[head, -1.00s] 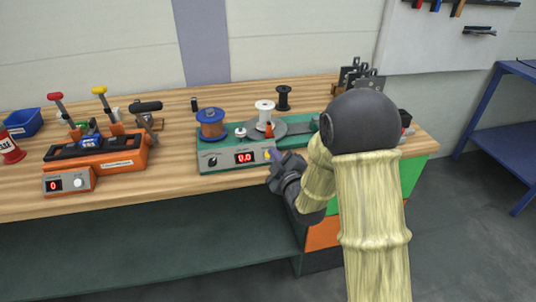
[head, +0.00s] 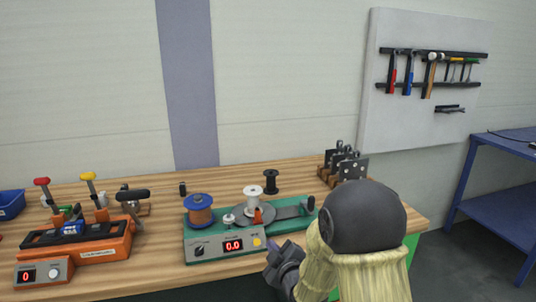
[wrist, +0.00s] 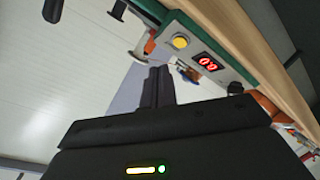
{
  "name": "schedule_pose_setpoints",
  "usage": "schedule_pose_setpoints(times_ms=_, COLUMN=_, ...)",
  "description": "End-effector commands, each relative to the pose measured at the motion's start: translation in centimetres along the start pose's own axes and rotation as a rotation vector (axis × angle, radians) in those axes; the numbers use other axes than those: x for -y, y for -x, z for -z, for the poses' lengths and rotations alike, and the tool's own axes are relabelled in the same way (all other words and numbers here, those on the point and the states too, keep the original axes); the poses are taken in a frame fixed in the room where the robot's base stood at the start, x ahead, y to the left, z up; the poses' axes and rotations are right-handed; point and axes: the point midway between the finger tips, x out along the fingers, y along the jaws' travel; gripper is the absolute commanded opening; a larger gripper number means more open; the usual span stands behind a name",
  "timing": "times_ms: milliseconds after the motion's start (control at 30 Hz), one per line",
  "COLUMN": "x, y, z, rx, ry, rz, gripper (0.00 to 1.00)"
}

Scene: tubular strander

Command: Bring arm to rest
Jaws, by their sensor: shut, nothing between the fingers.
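My gripper (head: 277,255) is in front of the green winding machine (head: 205,255), near the front edge of the bench. In the wrist view its dark fingers (wrist: 156,85) are together with nothing between them. My arm, in a cream ribbed sleeve with a dark elbow joint, is bent at the lower right of the head view. It hides part of the bench's right end. The wrist view also shows the machine's yellow button (wrist: 180,41) and red display (wrist: 208,63), beside the fingers and apart from them.
The wooden bench (head: 150,185) carries an orange device (head: 90,250) with levers at left, a white spool (head: 253,196), a black spool (head: 270,180) and dark brackets (head: 343,163). A tool board (head: 415,120) hangs behind. A blue table (head: 500,212) stands at right.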

Motion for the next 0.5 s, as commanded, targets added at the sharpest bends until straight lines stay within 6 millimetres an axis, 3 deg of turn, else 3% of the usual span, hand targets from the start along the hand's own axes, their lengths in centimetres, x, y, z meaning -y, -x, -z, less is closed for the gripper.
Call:
schedule_pose_setpoints(times_ms=267, x=-0.6, y=5.5, z=-5.0, rx=0.357, ry=-0.278, rz=0.132, gripper=0.0)
schedule_pose_setpoints(times_ms=500, x=0.2, y=12.7, z=-8.2, rx=0.685, ry=-0.549, rz=0.193, gripper=0.0)
